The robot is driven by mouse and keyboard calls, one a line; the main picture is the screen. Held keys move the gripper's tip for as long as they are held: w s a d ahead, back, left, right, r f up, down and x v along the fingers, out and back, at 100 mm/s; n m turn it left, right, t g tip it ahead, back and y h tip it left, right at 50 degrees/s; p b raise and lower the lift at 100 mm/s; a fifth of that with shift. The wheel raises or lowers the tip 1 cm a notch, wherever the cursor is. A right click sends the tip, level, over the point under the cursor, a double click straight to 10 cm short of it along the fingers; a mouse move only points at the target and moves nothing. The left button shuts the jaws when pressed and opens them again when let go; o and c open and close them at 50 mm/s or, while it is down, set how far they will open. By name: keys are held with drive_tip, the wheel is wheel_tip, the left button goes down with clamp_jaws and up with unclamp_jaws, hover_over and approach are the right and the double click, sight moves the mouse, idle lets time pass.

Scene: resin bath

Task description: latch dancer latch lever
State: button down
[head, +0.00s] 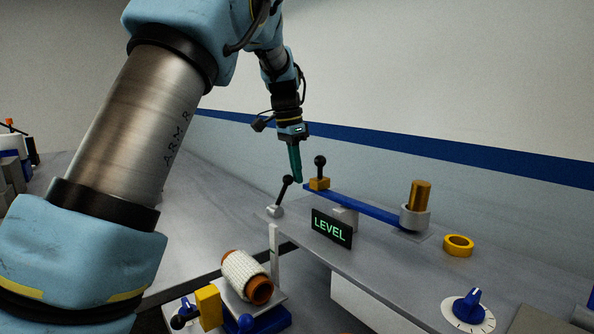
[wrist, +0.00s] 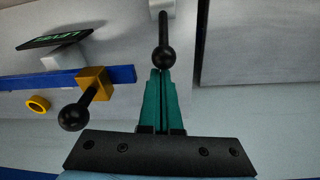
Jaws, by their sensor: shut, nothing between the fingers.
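The latch lever, a black rod with a ball knob (head: 287,180) on a light grey base (head: 275,211), stands at the left end of the plate and leans right. It also shows in the wrist view (wrist: 164,55). My gripper (head: 298,180) has teal fingers pointing down, shut and empty, beside this knob. In the wrist view the fingertips (wrist: 161,72) meet or overlap the knob; I cannot tell if they touch. The blue dancer bar (head: 365,208) carries a yellow block with an upright black knob (head: 320,161) at its left end.
A green "LEVEL" sign (head: 331,227) stands in front of the bar. A brass cylinder (head: 419,195) sits at its right end, near a yellow ring (head: 458,245). A blue dial (head: 468,305) and a wound spool (head: 244,275) are nearer. Left of the lever the surface is clear.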

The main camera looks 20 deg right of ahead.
sight(286, 179)
drive_tip(key=shift+a+b, duration=0.1)
drive_tip(key=shift+b, duration=0.25)
drive_tip(key=shift+a+r+h+b, duration=0.1)
drive_tip(key=shift+a+h+b, duration=0.05)
drive_tip(key=shift+h+b, duration=0.2)
drive_tip(key=shift+s+a+r+h+b, duration=0.2)
drive_tip(key=shift+a+h+b, duration=0.2)
drive_tip(key=shift+b, duration=0.7)
drive_tip(key=a+h+b, duration=0.1)
drive_tip(key=b, duration=0.4)
drive_tip(key=a+t+h+b, duration=0.1)
drive_tip(key=a+h+b, duration=0.1)
drive_tip(key=b, duration=0.3)
drive_tip(key=shift+s+a+r+h+b, duration=0.1)
drive_tip(key=shift+s+a+h+b, duration=0.1)
drive_tip(key=shift+s+h+b, duration=0.15)
drive_tip(key=s+a+t+h+b, duration=0.1)
drive_tip(key=a+h+b, duration=0.4)
drive_tip(key=b, duration=1.4)
drive_tip(key=shift+s+a+t, duration=0.4)
drive_tip(key=shift+s+a, duration=0.1)
drive_tip(key=shift+a, duration=0.05)
